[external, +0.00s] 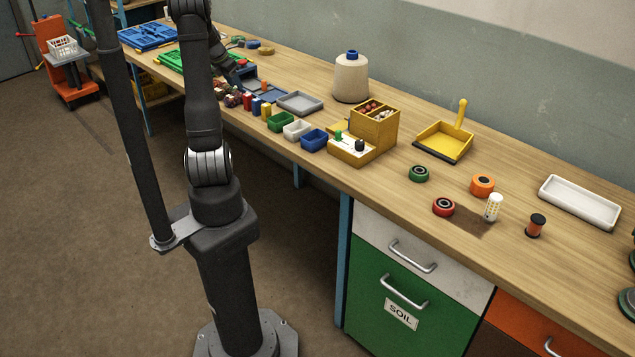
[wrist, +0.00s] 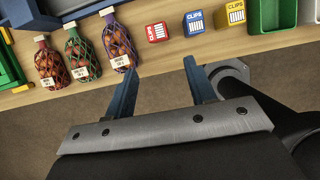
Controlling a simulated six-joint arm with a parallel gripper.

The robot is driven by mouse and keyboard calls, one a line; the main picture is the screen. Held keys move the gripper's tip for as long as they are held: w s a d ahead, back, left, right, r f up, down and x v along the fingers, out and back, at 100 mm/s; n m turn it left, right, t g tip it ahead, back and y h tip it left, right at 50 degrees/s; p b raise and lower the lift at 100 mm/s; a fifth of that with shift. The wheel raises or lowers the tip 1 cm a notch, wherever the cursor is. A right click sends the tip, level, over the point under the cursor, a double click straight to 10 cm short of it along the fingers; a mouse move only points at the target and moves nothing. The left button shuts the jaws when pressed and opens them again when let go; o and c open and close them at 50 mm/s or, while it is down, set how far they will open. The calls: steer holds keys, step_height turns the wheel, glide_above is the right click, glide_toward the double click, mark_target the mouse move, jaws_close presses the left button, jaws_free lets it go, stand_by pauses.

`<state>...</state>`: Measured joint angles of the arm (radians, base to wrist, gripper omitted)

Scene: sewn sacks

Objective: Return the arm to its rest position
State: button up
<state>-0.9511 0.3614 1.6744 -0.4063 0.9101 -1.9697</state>
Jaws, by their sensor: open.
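My gripper (wrist: 157,75) shows in the wrist view with its two blue fingers spread apart and nothing between them. The fingertips point toward the front edge of the wooden bench. Beyond them are three netted sacks, one in red net (wrist: 48,65), one in green net (wrist: 82,57) and one in purple net (wrist: 118,48), each with a pale label. The fingers appear apart from the sacks. In the external view my arm reaches over the far part of the bench, and the gripper's fingers are hard to make out there.
Red (wrist: 157,32), blue (wrist: 194,23) and yellow (wrist: 230,18) clip boxes stand beside the sacks. A green bin (external: 280,121), white bin (external: 297,129) and blue bin (external: 314,140) line the bench front. A thread cone (external: 351,80) stands behind. Floor in front is clear.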

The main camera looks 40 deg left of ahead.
mark_target(245, 96)
stand_by(0.3)
steer(key=x, duration=1.2)
steer(key=shift+f, duration=0.15)
step_height(245, 96, up, 2)
steer(key=shift+r, duration=0.95)
